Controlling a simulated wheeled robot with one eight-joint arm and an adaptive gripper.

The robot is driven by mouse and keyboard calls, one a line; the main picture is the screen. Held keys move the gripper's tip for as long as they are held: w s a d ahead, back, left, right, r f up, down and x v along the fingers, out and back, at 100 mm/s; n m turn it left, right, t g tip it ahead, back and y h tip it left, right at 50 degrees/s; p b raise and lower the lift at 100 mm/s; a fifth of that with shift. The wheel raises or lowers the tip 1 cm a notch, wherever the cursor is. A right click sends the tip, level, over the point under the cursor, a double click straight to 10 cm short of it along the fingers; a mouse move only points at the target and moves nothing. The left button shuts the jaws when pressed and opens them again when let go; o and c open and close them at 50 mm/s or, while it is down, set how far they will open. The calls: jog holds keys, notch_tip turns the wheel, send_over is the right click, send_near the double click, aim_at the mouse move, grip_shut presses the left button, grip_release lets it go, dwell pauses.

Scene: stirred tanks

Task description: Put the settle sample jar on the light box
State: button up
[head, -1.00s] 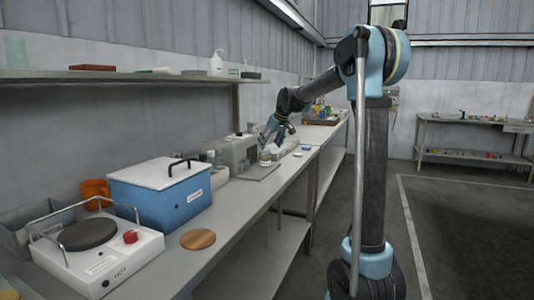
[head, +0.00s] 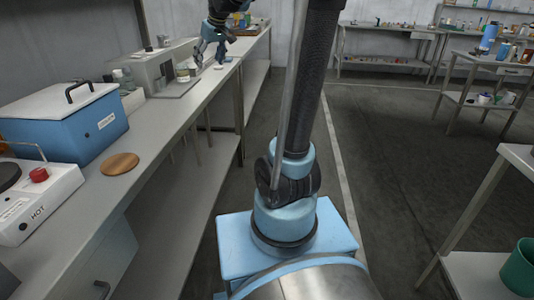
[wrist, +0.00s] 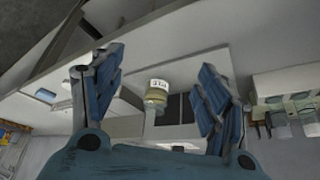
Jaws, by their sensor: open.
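A small clear jar (head: 183,76) with yellowish contents stands on a flat grey slab (head: 172,90) in front of a grey box-shaped unit (head: 152,68) on the long bench. In the wrist view the jar (wrist: 155,99) has a white label or cap with dark marks and appears between my fingers, some distance beyond them. My gripper (head: 212,48) is open and empty, above and to the right of the jar in the head view. It also frames the wrist view (wrist: 160,90). I cannot tell for certain which unit is the light box.
A blue chest with a white lid (head: 62,120), a hot plate (head: 30,195) and a round wooden disc (head: 120,164) stand nearer on the bench (head: 165,140). White containers (head: 128,92) sit left of the grey unit. Open floor (head: 400,150) lies to the right.

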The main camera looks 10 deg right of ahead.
jog(key=s+d+f+m+h, duration=0.1)
jog(key=s+d+f, duration=0.4)
jog(key=s+f, duration=0.3)
jog(key=s+d+f+m+g+h, duration=0.1)
jog(key=s+d+f, duration=0.4)
jog(key=s, duration=1.1)
jog(key=s+d+f+m+g, duration=0.1)
jog(key=s+d+f+m, duration=0.2)
jog(key=s+f, duration=0.8)
jog(key=shift+s+d+f+h, duration=0.15)
jog(key=shift+s+d+h, duration=0.25)
jog(key=shift+d, duration=0.6)
jog(key=shift+w+f, duration=0.2)
jog(key=shift+w, duration=0.25)
